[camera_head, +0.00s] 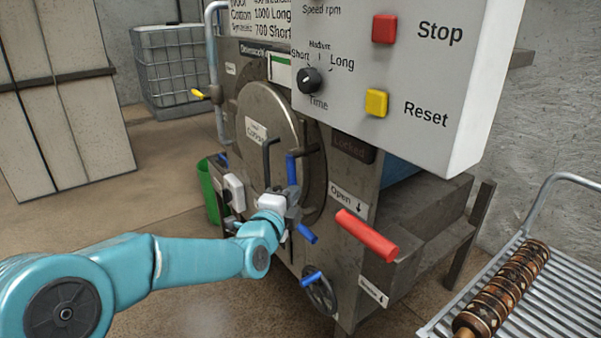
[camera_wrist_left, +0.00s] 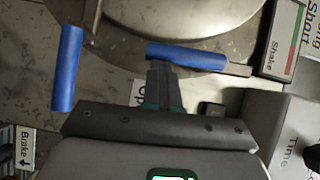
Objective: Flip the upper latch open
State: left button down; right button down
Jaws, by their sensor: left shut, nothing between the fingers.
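The upper latch has a blue handle (camera_head: 291,169) that stands upright at the right side of the round metal door (camera_head: 268,130). In the left wrist view this blue handle (camera_wrist_left: 185,57) lies across, just beyond the fingertips. A second blue handle (camera_head: 307,234) sits lower and is tilted; it also shows at the left of the wrist view (camera_wrist_left: 67,68). My left gripper (camera_head: 293,194) is shut and empty, just below the upper handle. In the left wrist view its fingers (camera_wrist_left: 160,78) reach close to that handle; I cannot tell whether they touch. My right gripper is not in view.
A grey control panel (camera_head: 400,65) with red and yellow buttons overhangs the door's right side. A red lever (camera_head: 367,235) sticks out at right, and a blue-handled wheel (camera_head: 320,292) sits below.

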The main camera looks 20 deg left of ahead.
pick_arm(q)
jog(key=shift+w+a+f+m+t+b, duration=0.2)
jog(key=shift+a+f+m+t+b, duration=0.15)
jog(key=shift+m+b, duration=0.35)
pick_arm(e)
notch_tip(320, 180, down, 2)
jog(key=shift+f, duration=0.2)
pick_arm(q)
jog(key=shift+r, duration=0.2)
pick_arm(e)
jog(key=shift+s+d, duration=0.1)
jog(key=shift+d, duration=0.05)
